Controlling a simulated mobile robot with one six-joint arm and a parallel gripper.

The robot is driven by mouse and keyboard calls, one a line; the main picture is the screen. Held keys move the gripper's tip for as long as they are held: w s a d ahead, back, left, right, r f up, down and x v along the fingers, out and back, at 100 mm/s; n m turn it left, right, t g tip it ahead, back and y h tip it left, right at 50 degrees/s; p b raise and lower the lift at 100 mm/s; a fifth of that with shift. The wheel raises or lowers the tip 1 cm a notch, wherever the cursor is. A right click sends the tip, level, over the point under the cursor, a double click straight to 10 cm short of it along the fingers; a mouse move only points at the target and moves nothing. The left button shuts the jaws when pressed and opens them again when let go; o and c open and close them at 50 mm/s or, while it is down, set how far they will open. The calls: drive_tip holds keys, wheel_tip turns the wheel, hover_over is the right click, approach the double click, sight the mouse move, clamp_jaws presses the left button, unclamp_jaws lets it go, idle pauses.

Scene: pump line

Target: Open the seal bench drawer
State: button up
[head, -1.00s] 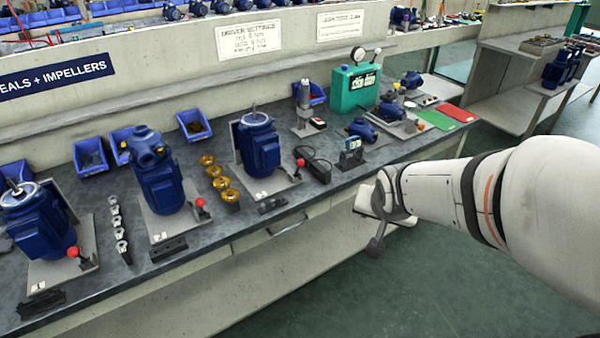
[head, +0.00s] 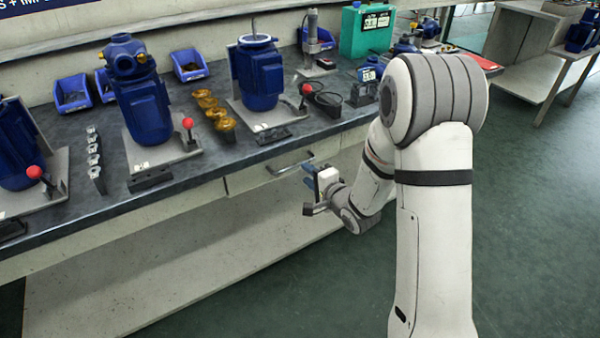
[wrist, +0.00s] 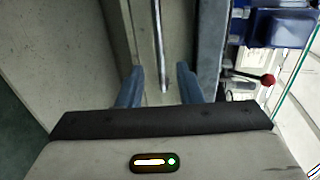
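The seal bench drawer (head: 245,181) is a pale front under the dark worktop, and it looks shut. Its grey bar handle (head: 290,164) runs along the front. In the wrist view the handle (wrist: 159,45) runs down the picture, its near end between the fingertips. My gripper (head: 308,174) is just in front of the drawer, near the right end of the handle. In the wrist view my gripper (wrist: 157,72) has its two blue fingers apart, one on each side of the handle. A gap shows between the handle and both fingers.
The dark worktop (head: 215,166) juts above the drawer. On it stand blue motors (head: 150,112) on plates with red-knobbed levers (head: 188,123), brass parts (head: 208,100) and blue bins (head: 190,64). A pale lower shelf (head: 190,260) lies below. The green floor (head: 330,290) in front is clear.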

sight(299, 167)
drive_tip(key=b+x, duration=0.1)
drive_tip(key=x, duration=0.5)
drive_tip(key=shift+c, duration=0.2)
clamp_jaws()
